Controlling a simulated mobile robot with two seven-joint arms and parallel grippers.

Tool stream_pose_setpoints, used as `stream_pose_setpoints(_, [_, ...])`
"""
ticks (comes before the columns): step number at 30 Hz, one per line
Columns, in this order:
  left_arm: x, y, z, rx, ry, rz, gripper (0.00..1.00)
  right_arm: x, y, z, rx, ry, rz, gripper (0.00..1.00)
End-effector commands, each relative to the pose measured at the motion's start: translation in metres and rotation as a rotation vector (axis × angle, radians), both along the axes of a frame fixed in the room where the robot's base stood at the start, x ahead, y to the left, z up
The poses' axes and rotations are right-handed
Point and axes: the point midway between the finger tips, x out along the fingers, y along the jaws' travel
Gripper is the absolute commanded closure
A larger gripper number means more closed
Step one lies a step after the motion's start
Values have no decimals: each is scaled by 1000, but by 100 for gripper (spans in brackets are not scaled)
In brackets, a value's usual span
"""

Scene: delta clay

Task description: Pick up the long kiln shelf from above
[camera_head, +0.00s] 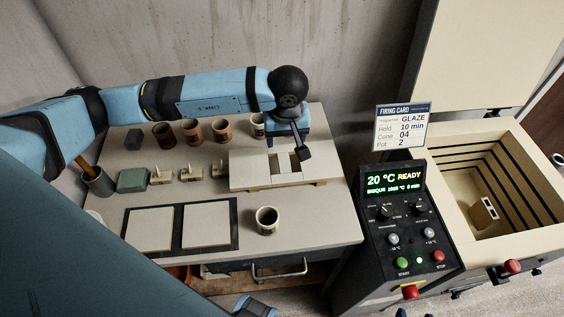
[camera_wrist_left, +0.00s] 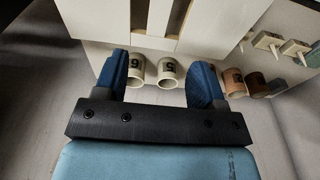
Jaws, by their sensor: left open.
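The long kiln shelf (camera_head: 248,172) is a pale flat slab with slots cut in it. It lies raised on supports at the right of the work table in the head view. It also shows at the top of the left wrist view (camera_wrist_left: 222,22). My left gripper (camera_head: 287,143) is over the back part of the shelf, partly hidden by its own wrist. In the left wrist view its two blue fingers (camera_wrist_left: 160,82) are spread apart with no shelf between them. Whether they touch the shelf cannot be told.
Several cups (camera_head: 193,131) stand along the table's back, one beside the gripper. Another cup (camera_head: 267,220) stands in front of the shelf. Small stands (camera_head: 190,173) and a dark-framed pair of tiles (camera_head: 180,228) lie left. The control panel (camera_head: 403,215) and open kiln (camera_head: 490,190) are right.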

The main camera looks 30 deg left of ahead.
Motion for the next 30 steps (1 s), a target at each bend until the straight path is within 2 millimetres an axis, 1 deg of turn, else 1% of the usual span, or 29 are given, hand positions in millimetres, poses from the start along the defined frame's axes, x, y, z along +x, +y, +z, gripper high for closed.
stream_pose_setpoints(1, [0, 0, -11, -1, 4, 1, 36, 0, 0, 2, -1, 0, 1, 43])
stream_pose_setpoints(3, [2, 1, -25, -2, 5, 1, 36, 0, 0, 3, -2, -2, 2, 43])
stream_pose_setpoints(6, [3, 2, -42, -3, 4, 3, 36, -1, 0, 3, -3, -1, 2, 43])
stream_pose_setpoints(9, [5, 3, -54, -4, 3, 2, 36, -1, 0, 3, -3, -1, 2, 43])
stream_pose_setpoints(14, [6, 3, -63, -6, 2, 2, 36, -2, 1, 3, -3, 1, 4, 43])
stream_pose_setpoints(17, [7, 4, -76, -6, 6, 3, 36, -3, 1, 6, -4, 0, 6, 43])
stream_pose_setpoints(21, [10, 6, -98, -6, 4, 4, 36, -3, 1, 9, -5, -1, 7, 43])
stream_pose_setpoints(24, [11, 7, -108, -6, 3, 2, 36, -3, 1, 10, -5, -2, 7, 43])
stream_pose_setpoints(30, [12, 8, -112, -6, 1, 2, 36, -3, 1, 9, -5, -2, 6, 43])
